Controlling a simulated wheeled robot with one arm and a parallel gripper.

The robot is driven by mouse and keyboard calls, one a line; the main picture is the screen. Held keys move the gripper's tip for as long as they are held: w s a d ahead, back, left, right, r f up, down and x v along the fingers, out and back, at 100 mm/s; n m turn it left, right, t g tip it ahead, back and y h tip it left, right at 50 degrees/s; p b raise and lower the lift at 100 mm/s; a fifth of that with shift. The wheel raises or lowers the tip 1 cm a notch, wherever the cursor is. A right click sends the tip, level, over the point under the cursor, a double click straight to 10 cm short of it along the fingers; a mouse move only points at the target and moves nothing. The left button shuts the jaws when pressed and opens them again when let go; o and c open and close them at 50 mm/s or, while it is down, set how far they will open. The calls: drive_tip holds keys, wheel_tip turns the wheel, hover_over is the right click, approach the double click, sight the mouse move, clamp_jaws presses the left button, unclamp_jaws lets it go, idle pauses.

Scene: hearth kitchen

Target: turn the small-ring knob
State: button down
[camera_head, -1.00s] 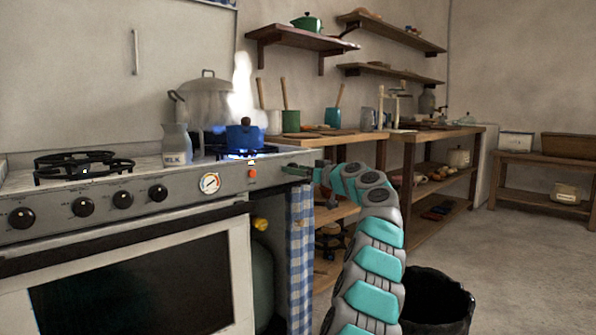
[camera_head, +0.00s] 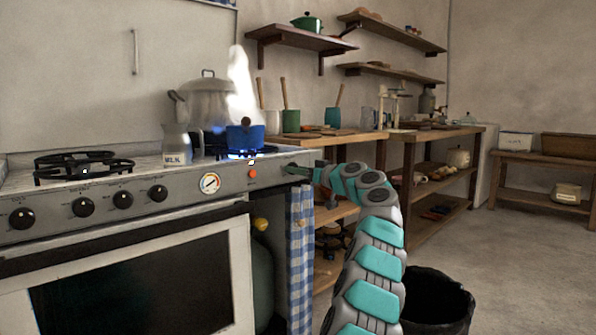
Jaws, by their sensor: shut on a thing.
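The grey stove front panel (camera_head: 228,185) carries several black knobs on its left part, such as one black knob (camera_head: 158,193). A round white gauge (camera_head: 210,183) and an orange-red button (camera_head: 252,173) sit further right. My gripper (camera_head: 292,169) is at the panel's right end, shut on the small-ring knob there. A blue pot (camera_head: 245,138) stands over blue flame (camera_head: 240,155) at the stove's right side.
A milk jug (camera_head: 177,145) and a large grey pot (camera_head: 206,103) stand near the blue pot. A checked curtain (camera_head: 300,255) hangs below my gripper. A black bin (camera_head: 437,302) stands right of my arm. The floor at right is clear.

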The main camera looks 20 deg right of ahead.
drive_tip(key=shift+d+r+m+p, duration=0.1)
drive_tip(key=shift+m+p, duration=4.5)
drive_tip(key=shift+m, duration=2.3)
drive_tip(key=shift+c, duration=1.8)
unclamp_jaws()
drive_tip(key=v, duration=0.8)
drive_tip(key=shift+b, duration=0.35)
